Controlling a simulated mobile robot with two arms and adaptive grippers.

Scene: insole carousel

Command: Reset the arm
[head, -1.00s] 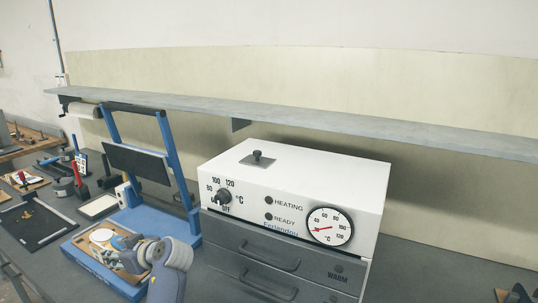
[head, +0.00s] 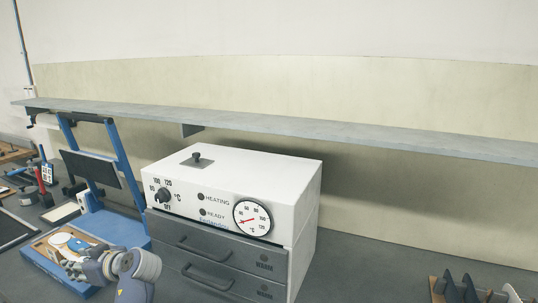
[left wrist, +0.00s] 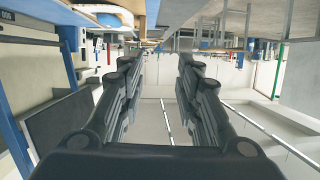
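My left arm comes in at the lower left of the head view, with my left gripper (head: 72,268) over the front of the blue press base. In the left wrist view the two dark fingers of my left gripper (left wrist: 160,65) stand well apart with nothing between them. The wrist picture is turned upside down. My right gripper is in neither view.
A white heater (head: 235,185) with a dial, a gauge and two grey drawers (head: 200,262) stands right of the blue press (head: 100,228). A long grey shelf (head: 300,132) runs above. A wooden rack (head: 470,292) with dark upright pieces is at lower right.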

